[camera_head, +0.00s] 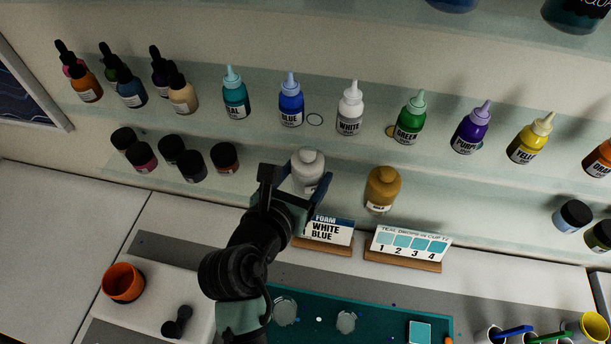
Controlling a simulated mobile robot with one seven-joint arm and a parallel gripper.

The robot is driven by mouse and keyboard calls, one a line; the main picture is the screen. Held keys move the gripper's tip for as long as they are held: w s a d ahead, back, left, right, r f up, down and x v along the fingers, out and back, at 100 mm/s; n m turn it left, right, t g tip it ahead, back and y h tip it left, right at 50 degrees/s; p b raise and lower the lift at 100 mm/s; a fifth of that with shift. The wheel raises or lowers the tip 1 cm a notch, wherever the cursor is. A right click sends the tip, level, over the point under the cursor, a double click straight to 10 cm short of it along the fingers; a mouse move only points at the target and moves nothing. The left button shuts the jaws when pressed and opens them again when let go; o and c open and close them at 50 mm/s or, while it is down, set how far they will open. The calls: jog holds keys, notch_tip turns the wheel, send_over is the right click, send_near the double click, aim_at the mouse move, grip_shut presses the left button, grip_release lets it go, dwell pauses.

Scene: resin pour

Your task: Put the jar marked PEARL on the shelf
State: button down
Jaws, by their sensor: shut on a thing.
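My gripper (296,186) is shut on a pale grey-white jar (307,168) with a rounded lid. The jar is upright, in front of the lower glass shelf (460,200), left of a gold jar (382,188) that stands there. My gripper hides much of the jar's lower part, and its label cannot be read. I cannot tell whether its base touches the shelf.
Several dropper bottles, including a white bottle (350,108), stand on the shelf above. Small dark jars (224,156) stand at left. Below are a FOAM card (328,230), a teal drops card (410,246), an orange cup (123,282) and a teal mat (385,305).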

jog(key=shift+w+f, duration=0.2)
jog(key=shift+f, duration=0.6)
jog(key=shift+f, duration=0.1)
grip_release()
jog(key=shift+f, duration=0.1)
jog(key=b+v, duration=0.1)
jog(key=v, duration=1.1)
